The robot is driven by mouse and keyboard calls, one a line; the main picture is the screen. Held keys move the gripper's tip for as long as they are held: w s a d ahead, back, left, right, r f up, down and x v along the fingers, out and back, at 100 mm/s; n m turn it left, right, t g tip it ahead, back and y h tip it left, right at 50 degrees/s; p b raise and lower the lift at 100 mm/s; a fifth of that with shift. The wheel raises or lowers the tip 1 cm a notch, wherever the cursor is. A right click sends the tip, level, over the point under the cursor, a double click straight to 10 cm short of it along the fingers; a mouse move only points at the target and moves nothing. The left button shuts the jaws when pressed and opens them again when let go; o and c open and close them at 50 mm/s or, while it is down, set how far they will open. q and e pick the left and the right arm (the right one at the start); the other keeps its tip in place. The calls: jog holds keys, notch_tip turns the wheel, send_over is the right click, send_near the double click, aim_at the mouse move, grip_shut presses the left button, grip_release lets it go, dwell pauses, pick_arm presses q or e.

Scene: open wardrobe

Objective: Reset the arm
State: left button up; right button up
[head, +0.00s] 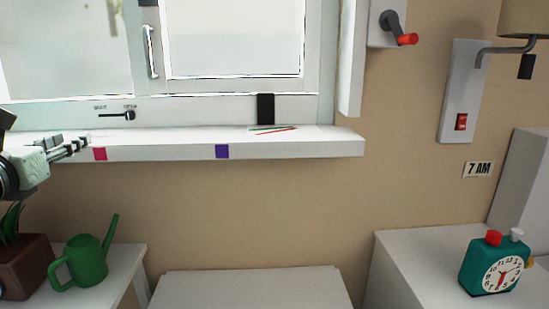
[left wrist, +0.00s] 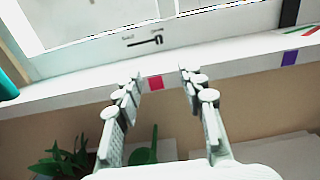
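My left gripper (head: 74,147) comes in at the left edge of the head view, in front of the white window sill (head: 310,147). In the left wrist view the left gripper (left wrist: 160,76) shows two fingers spread apart with nothing between them. Beyond the fingertips are a pink square (left wrist: 155,83) on the sill's front edge and a black latch lever (left wrist: 150,41) on the window frame. The gap between fingers and sill is hard to judge. My right gripper is in neither view.
A green watering can (head: 86,262) and a potted plant (head: 22,265) stand below my left gripper. A teal clock (head: 492,264) stands on a white cabinet at the right. A red-handled crank (head: 407,39) and a red switch (head: 461,121) are on the wall. The middle is clear.

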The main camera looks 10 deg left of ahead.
pick_arm(q)
jog(key=w+d+f+n+h, duration=0.2)
jog(key=w+d+f+n, duration=0.4)
jog(key=d+f, duration=0.4)
jog(key=w+d+f+n+g, duration=0.1)
jog(key=d+f+n+g, duration=0.2)
jog(key=f, duration=0.6)
jog(key=d+f+n+g, duration=0.1)
jog(key=d+f+n, duration=0.2)
jog(key=f+n, duration=0.45)
jog(key=s+d+f+n+g, duration=0.2)
jog(key=s+f+n, duration=0.3)
jog(key=s+f, duration=0.3)
jog(key=s+d+f+n+g+h, duration=0.1)
jog(key=s+d+f+n+g, duration=0.2)
jog(key=s+f, duration=0.5)
jog(key=s+d+f+n+g+p, duration=0.1)
jog(key=s+d+f+n+g, duration=0.2)
jog(key=f, duration=1.1)
jog(key=s+n+g, duration=0.2)
jog(key=s+n, duration=0.1)
jog(key=s, duration=0.2)
jog(key=shift+s+d+f+n+h, duration=0.15)
jog(key=shift+s+n+h, duration=0.15)
jog(key=shift+n+h, duration=0.1)
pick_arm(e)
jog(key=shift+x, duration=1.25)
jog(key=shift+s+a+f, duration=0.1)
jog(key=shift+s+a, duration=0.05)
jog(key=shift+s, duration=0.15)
